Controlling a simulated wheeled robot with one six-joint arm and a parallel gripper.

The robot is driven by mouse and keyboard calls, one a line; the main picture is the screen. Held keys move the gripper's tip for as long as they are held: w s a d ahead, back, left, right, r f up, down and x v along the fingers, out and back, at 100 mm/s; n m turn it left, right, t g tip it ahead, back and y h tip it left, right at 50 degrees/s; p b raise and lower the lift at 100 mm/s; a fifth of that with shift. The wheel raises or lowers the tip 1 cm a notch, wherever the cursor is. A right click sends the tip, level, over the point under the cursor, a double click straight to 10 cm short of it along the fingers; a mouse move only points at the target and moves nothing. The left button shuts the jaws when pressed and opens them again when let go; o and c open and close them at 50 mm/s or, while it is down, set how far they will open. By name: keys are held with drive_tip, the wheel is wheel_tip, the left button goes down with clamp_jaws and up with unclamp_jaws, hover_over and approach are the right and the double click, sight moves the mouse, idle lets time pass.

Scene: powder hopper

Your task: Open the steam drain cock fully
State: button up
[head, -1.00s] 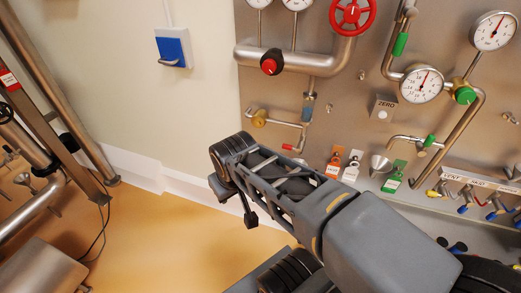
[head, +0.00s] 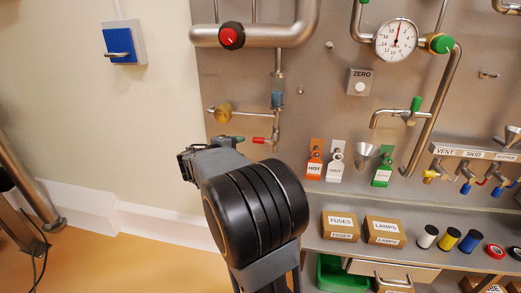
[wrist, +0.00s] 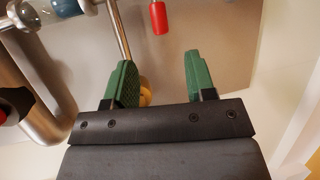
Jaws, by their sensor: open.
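A small cock with a red-sleeved lever (head: 259,140) sits at the lower end of a thin vertical pipe below a blue sight glass (head: 277,99). I take it to be the steam drain cock; no label on it is readable. Its lever lies about level, pointing left. My gripper (head: 230,140) is just left of the red sleeve, its body partly hidden by my arm. In the wrist view, my gripper (wrist: 159,75) has its two green fingers wide apart with nothing between them. The red sleeve (wrist: 158,18) shows beyond the fingertips, roughly midway between them, apart from both.
A brass fitting (head: 223,108) on a level pipe is just above my gripper. Orange, white and green tags (head: 382,172) hang to the right. A shelf with boxes (head: 341,226) lies lower right. The wall left of the panel is bare except for a blue switch (head: 118,42).

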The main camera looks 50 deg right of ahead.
sight(261, 139)
drive_tip(key=b+x, duration=0.1)
drive_tip(key=x, duration=1.2)
drive_tip(key=shift+d, duration=0.25)
clamp_jaws()
